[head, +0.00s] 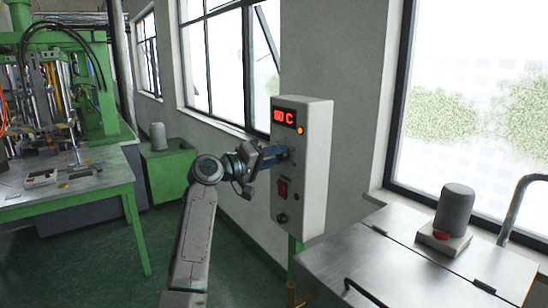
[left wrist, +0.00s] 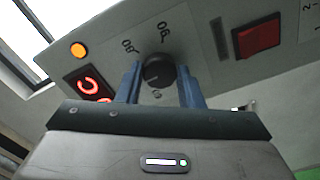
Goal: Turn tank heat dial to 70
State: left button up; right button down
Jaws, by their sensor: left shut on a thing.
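The tank heat dial (left wrist: 158,70) is a round black knob on the grey face of the control box (head: 316,170). In the left wrist view it sits between the two blue fingers of my left gripper (left wrist: 160,76), which is shut on it. Numbers are printed around the dial, tilted and hard to read. In the head view my left gripper (head: 286,153) reaches the box from the left and covers most of the dial. The red display (head: 284,117) above reads what looks like 80 C. My right gripper is not in view.
An orange lamp (head: 300,131) is lit beside the display. A red switch (head: 282,188) and a small dark knob (head: 282,218) sit below the dial. A metal-topped tank (head: 400,265) stands at the right. A green-framed table (head: 70,185) stands at the left.

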pick_arm(q)
jog(key=o, duration=1)
jog(key=shift+c, duration=0.2)
jog(key=shift+s+a+f+b, duration=0.15)
jog(key=shift+s+a+b, duration=0.1)
jog(key=shift+a+b, duration=0.15)
jog(key=b+v, duration=0.3)
jog(key=v, duration=0.7)
